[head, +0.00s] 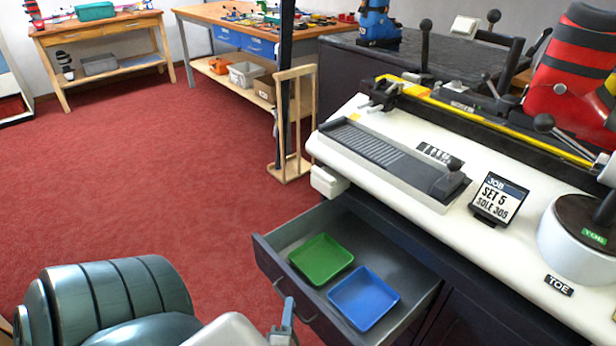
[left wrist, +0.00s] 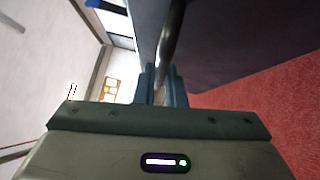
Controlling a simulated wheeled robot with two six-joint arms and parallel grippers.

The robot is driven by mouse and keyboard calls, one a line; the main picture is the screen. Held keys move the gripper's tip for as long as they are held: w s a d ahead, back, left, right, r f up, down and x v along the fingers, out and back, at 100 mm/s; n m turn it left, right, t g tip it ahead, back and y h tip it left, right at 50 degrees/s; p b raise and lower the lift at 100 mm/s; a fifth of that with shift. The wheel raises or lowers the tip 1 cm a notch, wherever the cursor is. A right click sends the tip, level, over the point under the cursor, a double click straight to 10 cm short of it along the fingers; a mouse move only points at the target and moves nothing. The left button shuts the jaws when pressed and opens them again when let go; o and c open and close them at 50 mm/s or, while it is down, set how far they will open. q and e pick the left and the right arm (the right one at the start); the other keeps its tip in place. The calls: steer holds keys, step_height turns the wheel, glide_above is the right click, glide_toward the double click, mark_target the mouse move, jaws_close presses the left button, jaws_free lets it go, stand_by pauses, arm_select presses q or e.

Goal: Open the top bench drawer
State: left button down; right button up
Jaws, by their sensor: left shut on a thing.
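The top bench drawer (head: 267,262) is pulled out from under the white bench top in the head view. Inside it lie a green tray (head: 321,259) and a blue tray (head: 363,298). My left gripper (head: 287,312) is at the drawer's front, at its handle (head: 280,287). In the left wrist view the left gripper's fingers (left wrist: 162,85) are shut on the bar-like handle (left wrist: 172,35), beside the dark drawer front (left wrist: 235,45). My right gripper does not show.
The white bench top (head: 400,190) holds a boot-sole fixture, a job sign (head: 498,199) and a round TOE unit (head: 585,240). A wooden rack (head: 290,170) stands on the floor behind the drawer. The red carpet to the left is clear.

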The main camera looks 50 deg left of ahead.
arm_select(q)
steer(key=shift+s+a, duration=0.1)
steer(key=shift+s, duration=1.45)
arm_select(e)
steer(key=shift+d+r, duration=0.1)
arm_select(q)
steer(key=c, duration=1.5)
jaws_free()
steer(key=v, duration=1)
steer(key=shift+s+d+b, duration=0.25)
steer(key=shift+d+b, duration=0.05)
steer(key=shift+b, duration=0.05)
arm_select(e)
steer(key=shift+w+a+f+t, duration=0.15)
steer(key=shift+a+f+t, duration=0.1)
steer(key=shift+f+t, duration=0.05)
arm_select(q)
steer(key=shift+f, duration=0.1)
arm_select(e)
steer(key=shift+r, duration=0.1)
